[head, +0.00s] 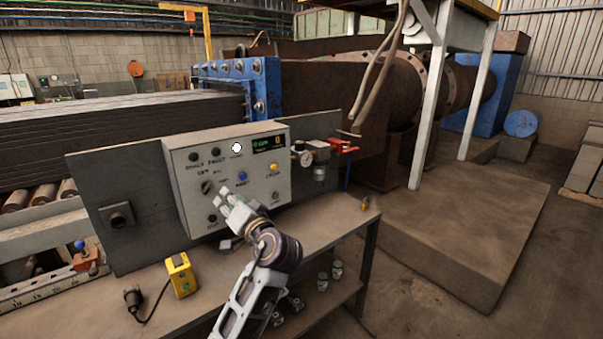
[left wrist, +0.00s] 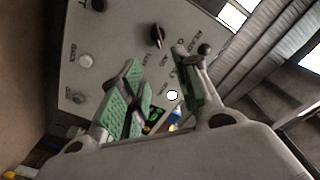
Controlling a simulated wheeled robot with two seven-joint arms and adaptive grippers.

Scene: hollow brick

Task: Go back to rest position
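My left gripper (head: 226,197) is in front of the lower middle of a grey control box (head: 183,172), close to its black rotary knob (head: 207,187). In the left wrist view the green-padded fingers of my left gripper (left wrist: 157,70) stand apart with nothing between them. The black knob (left wrist: 157,36) shows beyond the fingertips, on the panel face. I cannot tell whether a fingertip touches the panel. My right gripper is in neither view.
The box stands on a workbench (head: 325,225) against a dark backplate (head: 103,192). A gauge and valve unit (head: 312,153) stands right of the box. Open floor lies right of the bench.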

